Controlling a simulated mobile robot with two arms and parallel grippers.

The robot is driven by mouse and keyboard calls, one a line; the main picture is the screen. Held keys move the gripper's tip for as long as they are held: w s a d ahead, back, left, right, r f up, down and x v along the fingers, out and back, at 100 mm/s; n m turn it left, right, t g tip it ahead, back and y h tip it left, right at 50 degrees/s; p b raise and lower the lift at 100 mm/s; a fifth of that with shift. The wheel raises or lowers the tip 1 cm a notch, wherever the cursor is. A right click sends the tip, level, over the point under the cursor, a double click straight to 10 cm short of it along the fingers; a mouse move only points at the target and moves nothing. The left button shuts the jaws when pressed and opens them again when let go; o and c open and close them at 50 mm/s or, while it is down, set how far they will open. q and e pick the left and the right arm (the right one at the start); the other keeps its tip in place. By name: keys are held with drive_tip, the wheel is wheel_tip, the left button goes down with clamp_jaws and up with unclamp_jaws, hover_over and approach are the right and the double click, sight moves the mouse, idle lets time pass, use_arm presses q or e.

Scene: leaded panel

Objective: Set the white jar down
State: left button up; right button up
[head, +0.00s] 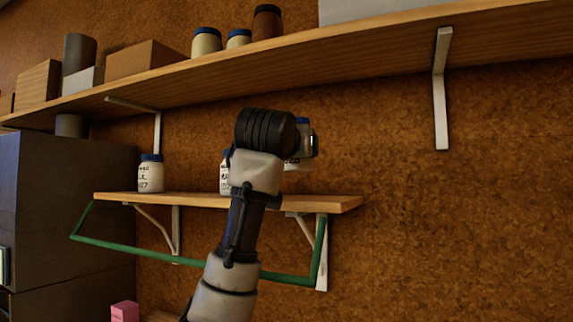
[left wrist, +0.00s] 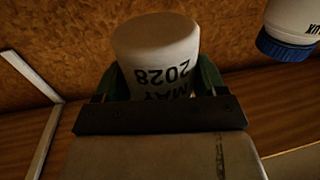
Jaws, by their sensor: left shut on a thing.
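My left gripper (head: 308,146) is shut on a white jar (head: 292,164) with a blue lid. The jar is upright and its base appears a little above the small lower wooden shelf (head: 335,203), near the shelf's right part. My wrist hides much of the jar in the head view. In the left wrist view, which is upside down, the white jar (left wrist: 157,42) sits between the fingers (left wrist: 160,84) with "MAY 2028" on its label; its lid is hidden there. My right gripper is not in view.
Two other white blue-lidded jars stand on the lower shelf, one at left (head: 151,176) and one partly behind my arm (head: 224,177). A long upper shelf (head: 370,45) with jars and boxes hangs above. A green rail (head: 170,250) runs below. The shelf's right end looks clear.

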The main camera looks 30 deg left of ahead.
sight(292, 168)
use_arm(q)
drive_tip(key=shift+w+a+f+p, duration=0.3)
drive_tip(key=shift+w+a+f, duration=0.5)
drive_tip(key=shift+a, duration=0.05)
drive_tip(key=shift+s+d+f+p, duration=0.2)
drive_tip(key=shift+f+p, duration=0.15)
drive_tip(key=shift+f, duration=0.3)
drive_tip(key=shift+s+d+f+p, duration=0.15)
drive_tip(key=shift+f+p, duration=0.15)
drive_tip(key=shift+f, duration=0.3)
drive_tip(key=shift+w+a+f, duration=0.25)
drive_tip(key=shift+a+f, duration=0.05)
drive_tip(key=shift+f, duration=0.25)
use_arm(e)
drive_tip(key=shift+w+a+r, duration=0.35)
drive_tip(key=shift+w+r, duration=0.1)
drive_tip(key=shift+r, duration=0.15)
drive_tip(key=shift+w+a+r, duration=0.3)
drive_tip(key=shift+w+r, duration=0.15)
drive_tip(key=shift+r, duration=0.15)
use_arm(q)
drive_tip(key=shift+s+d, duration=0.1)
drive_tip(key=o, duration=0.7)
drive_tip(key=shift+d+f, duration=0.1)
drive_tip(key=o, duration=0.4)
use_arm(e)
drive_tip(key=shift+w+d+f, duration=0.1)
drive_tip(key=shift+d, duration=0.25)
